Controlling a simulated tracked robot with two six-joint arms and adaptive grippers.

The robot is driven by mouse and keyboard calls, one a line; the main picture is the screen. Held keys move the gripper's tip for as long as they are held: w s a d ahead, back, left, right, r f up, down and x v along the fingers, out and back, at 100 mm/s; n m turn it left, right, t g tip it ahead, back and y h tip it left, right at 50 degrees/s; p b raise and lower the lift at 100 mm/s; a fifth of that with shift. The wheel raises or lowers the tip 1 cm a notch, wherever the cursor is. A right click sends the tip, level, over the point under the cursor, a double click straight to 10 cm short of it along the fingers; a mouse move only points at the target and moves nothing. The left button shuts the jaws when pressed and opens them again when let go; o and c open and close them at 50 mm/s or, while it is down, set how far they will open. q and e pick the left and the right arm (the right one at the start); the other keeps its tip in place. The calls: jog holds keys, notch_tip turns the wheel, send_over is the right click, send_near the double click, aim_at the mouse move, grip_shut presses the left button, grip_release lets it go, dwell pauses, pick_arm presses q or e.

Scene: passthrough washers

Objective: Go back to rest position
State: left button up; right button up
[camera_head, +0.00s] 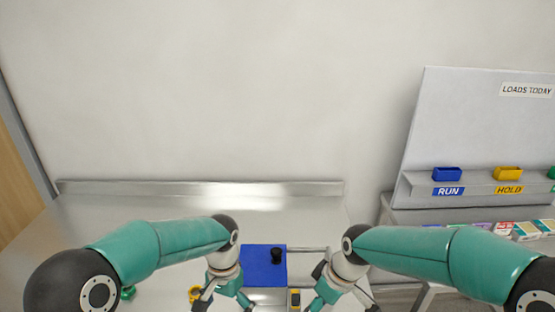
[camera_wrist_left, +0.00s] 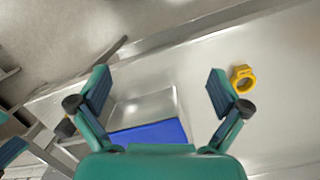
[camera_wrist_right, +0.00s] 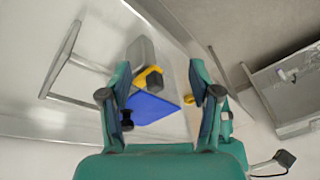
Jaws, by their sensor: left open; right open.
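My left gripper (camera_head: 226,292) is over the metal table, left of a blue mat (camera_head: 262,272). In the left wrist view my left gripper (camera_wrist_left: 158,92) has its fingers wide apart with nothing between them. My right gripper (camera_head: 330,288) is right of the mat. In the right wrist view my right gripper (camera_wrist_right: 160,78) is also open and holds nothing. A black cylindrical piece (camera_head: 277,254) stands on the blue mat. A yellow ring (camera_wrist_left: 243,78) lies on bare metal; the left gripper partly covers it in the head view.
A green piece (camera_head: 128,293) lies below my left arm. A yellow and black object (camera_wrist_right: 148,78) is near the mat. The table's back left is clear.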

pick_arm(q)
jog(key=s+f+n+t+h, duration=0.2)
jog(key=s+f+n+h, duration=0.2)
jog(key=s+f, duration=1.6)
jog(key=shift+a+n, duration=0.3)
jog(key=shift+n, duration=1.1)
pick_arm(e)
jog(key=s+d+f+m, duration=0.3)
jog(key=s+f+m, duration=0.9)
jog(key=s+f, duration=0.7)
jog(key=shift+d+f+y, duration=0.2)
jog(key=shift+f+y, duration=0.2)
jog(key=shift+f, duration=1.8)
pick_arm(q)
jog(key=shift+s, duration=0.1)
pick_arm(e)
jog(key=shift+s, duration=0.1)
